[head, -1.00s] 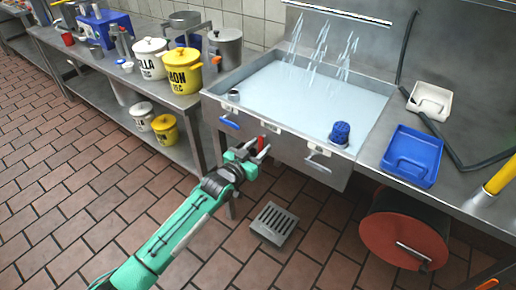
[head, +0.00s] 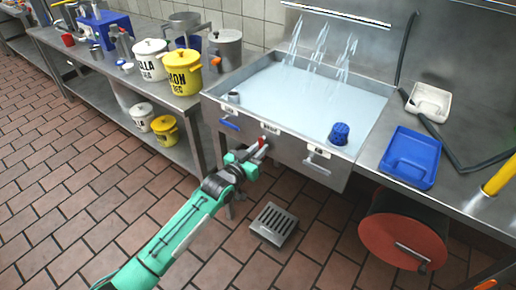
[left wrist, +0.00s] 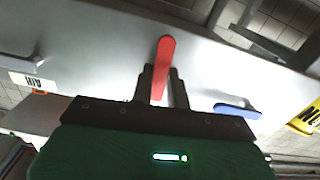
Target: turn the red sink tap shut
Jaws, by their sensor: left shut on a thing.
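The red tap handle (left wrist: 166,55) sits on the front panel of the steel sink (head: 290,150). In the left wrist view it stands upright in the picture, its lower part between my gripper's fingers. My left gripper (left wrist: 163,88) is shut on the red tap handle. In the head view the gripper (head: 256,153) is at the sink front, with the red handle (head: 262,141) showing at its tip. Water streams (head: 318,45) fall into the full basin. My right gripper is not in view.
A blue tap handle (head: 229,125) is left of the red one, a pale handle (head: 316,167) right. A floor drain (head: 273,222) and red reel (head: 403,240) are below. Pots stand on the left counter.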

